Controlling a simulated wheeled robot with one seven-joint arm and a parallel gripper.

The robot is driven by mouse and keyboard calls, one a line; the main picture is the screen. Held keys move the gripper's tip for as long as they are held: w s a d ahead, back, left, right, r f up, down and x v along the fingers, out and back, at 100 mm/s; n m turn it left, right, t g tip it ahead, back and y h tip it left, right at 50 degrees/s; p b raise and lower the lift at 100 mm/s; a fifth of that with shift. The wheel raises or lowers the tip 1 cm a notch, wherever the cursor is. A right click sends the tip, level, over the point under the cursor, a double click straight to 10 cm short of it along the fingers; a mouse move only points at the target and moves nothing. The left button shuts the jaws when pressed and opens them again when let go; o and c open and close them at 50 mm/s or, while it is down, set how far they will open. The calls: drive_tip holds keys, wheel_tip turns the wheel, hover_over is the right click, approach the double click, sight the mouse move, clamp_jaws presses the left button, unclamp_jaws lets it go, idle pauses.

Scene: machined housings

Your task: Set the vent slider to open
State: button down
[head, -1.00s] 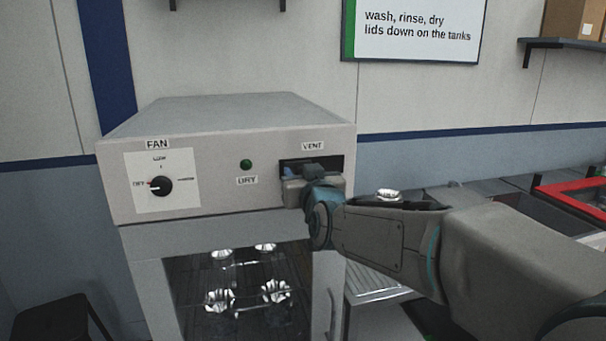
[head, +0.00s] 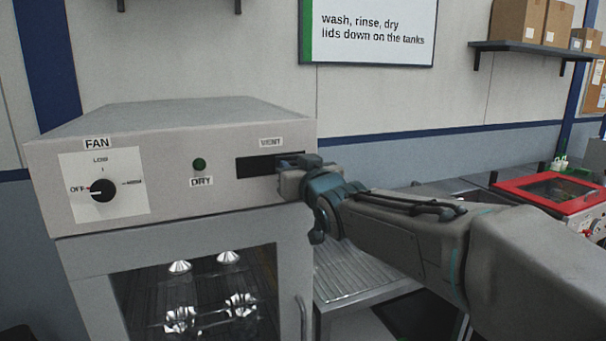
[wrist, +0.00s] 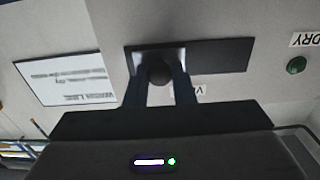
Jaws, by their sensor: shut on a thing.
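The vent slot (head: 256,167) is a dark horizontal opening under the VENT label (head: 270,142) on the grey dryer front. My gripper (head: 290,164) is at the slot's right end in the head view and hides that end. In the wrist view, which looks upside down, the slider's dark round knob (wrist: 158,71) sits between the two fingers of my gripper (wrist: 160,80). The fingers are shut on it. A pale patch shows around the knob, at the left end of the slot in that view. Any position marks cannot be read.
Left of the slot are the green DRY lamp (head: 199,164) and the FAN dial (head: 103,190), its pointer towards OFF. The dryer's glazed door (head: 195,290) is below. A red-framed unit (head: 550,192) stands at the right. A printed sheet (wrist: 65,80) shows in the wrist view.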

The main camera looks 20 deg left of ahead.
drive_tip(key=shift+w+d, duration=0.1)
drive_tip(key=c, duration=1.5)
unclamp_jaws()
drive_tip(key=shift+o, duration=1.3)
drive_tip(key=shift+w+d, duration=0.1)
drive_tip(key=shift+d, duration=0.05)
drive_tip(key=v, duration=1.3)
drive_tip(key=shift+s+d, duration=0.25)
